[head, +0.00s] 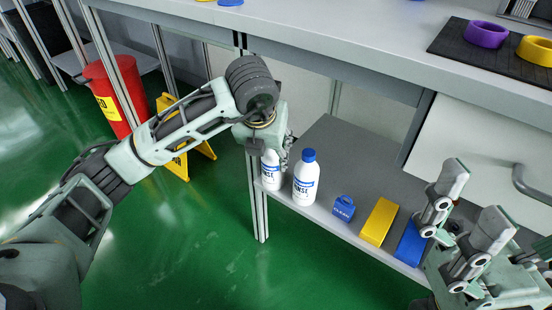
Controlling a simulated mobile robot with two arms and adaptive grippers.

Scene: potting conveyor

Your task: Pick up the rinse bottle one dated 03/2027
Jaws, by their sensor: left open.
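Two white rinse bottles stand upright on the grey lower shelf (340,150). The right bottle (306,188) has a blue cap and a label with blue print. The left bottle (271,172) is partly hidden, its top covered by my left gripper. No date is legible on either bottle. My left gripper (288,150) is open, above and beside the left bottle; its fingers are mostly hidden, and I cannot tell whether they touch it. My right gripper (471,208) is at the lower right, its fingers apart with nothing between them, away from the bottles.
On the shelf to the right are a small blue item (343,208), a yellow block (379,222) and a blue block (410,243). The worktop (330,30) overhangs the shelf. A red bin (112,95) and a yellow floor sign (178,165) stand at left.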

